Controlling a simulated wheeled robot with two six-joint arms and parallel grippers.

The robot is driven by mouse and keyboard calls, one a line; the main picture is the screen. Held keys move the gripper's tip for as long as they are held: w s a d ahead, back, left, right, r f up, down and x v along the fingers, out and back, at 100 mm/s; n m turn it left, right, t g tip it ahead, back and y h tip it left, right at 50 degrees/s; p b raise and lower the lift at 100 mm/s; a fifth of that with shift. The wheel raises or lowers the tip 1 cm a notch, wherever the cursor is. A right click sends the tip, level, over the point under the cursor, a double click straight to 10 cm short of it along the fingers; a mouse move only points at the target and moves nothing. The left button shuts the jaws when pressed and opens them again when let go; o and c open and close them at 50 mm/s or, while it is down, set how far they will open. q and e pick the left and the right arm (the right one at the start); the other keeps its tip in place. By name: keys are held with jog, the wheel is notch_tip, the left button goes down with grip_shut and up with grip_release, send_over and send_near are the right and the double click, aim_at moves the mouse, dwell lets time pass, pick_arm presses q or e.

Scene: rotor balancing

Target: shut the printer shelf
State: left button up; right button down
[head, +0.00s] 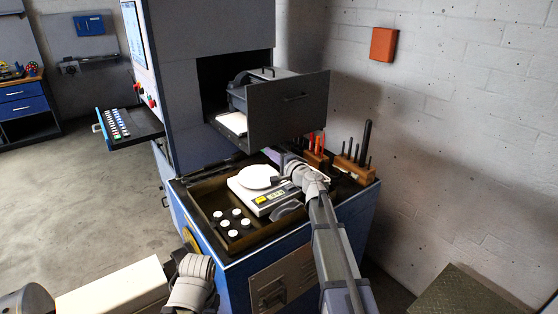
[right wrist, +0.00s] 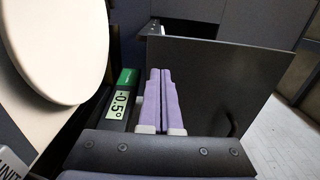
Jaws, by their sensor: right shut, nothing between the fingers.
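The printer shelf (head: 288,110) is a dark grey drawer pulled out of the blue-grey cabinet. Its front panel has a slim handle, and a printer (head: 237,98) with white paper (head: 232,123) sits behind it. My right gripper (head: 278,163) is below the shelf front, over the bench, small and partly hidden by its wrist in the head view. In the right wrist view, its purple fingers (right wrist: 161,75) are together and empty, pointing toward the shelf's dark front panel (right wrist: 215,75). I cannot tell whether they touch it. My left gripper does not show; only left arm links do.
Below the shelf, a blue bench tray holds a scale with a round white pan (head: 258,177) and several white discs (head: 234,221). Tool blocks (head: 352,168) stand at the tray's right back. A keyboard shelf (head: 122,125) sticks out at left.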

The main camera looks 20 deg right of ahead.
aim_at(259, 145)
jog(key=shift+x, duration=2.1)
jog(key=shift+w, duration=0.1)
